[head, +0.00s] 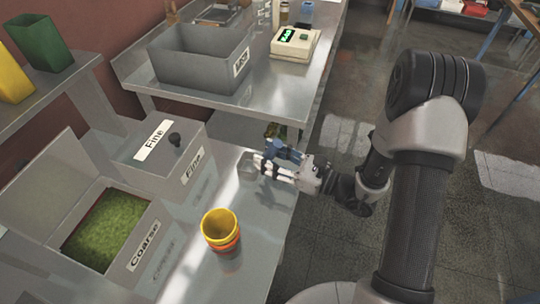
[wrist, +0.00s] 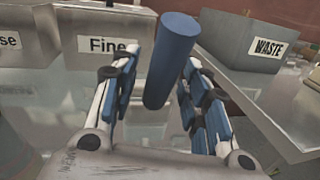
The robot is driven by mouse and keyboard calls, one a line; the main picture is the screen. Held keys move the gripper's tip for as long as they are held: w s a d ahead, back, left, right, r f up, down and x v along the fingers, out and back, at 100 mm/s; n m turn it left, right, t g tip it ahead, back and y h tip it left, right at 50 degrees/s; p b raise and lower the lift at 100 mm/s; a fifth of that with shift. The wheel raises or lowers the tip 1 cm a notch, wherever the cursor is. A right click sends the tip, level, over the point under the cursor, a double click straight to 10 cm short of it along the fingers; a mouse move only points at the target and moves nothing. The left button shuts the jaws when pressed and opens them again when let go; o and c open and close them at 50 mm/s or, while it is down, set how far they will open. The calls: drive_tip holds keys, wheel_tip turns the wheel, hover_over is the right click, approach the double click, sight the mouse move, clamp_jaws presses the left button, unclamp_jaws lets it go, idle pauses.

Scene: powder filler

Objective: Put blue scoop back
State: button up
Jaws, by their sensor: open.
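The blue scoop shows in the wrist view as a blue cylindrical handle (wrist: 172,60). It stands slightly tilted between the two fingers of my gripper (wrist: 160,85), with a visible gap on each side. The fingers are open and have blue pads. The scoop's other end is not clear. In the head view my gripper (head: 273,163) is over the right edge of the lower steel counter (head: 240,260). Blue parts show around its fingertips, but I cannot separate scoop from pads there.
The closed Fine bin (head: 195,177) and open Coarse bin (head: 140,250) with green powder stand left. Stacked yellow and orange cups (head: 220,228) stand in front. The grey WASTE bin (head: 200,65) and a scale (head: 295,42) are on the upper counter.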

drive_tip(key=shift+r, duration=0.3)
drive_tip(key=p+v, duration=0.2)
drive_tip(key=v, duration=1)
drive_tip(key=s+a+r+n+g+h, duration=0.3)
drive_tip(key=s+r+n+g, duration=0.1)
drive_tip(key=s+n+g, duration=0.3)
drive_tip(key=s+a+r+n+g+h, duration=0.2)
drive_tip(key=s+a+r+n+g, duration=0.3)
drive_tip(key=n, duration=0.3)
drive_tip(key=s+d+r+n+t+h, duration=0.4)
drive_tip(key=d+r+n+t+h, duration=0.3)
drive_tip(key=d+n+h, duration=0.3)
drive_tip(key=shift+s+r+t+h, duration=0.25)
drive_tip(key=shift+s+t+h, duration=0.05)
drive_tip(key=shift+s+t, duration=0.1)
drive_tip(key=shift+d, duration=0.1)
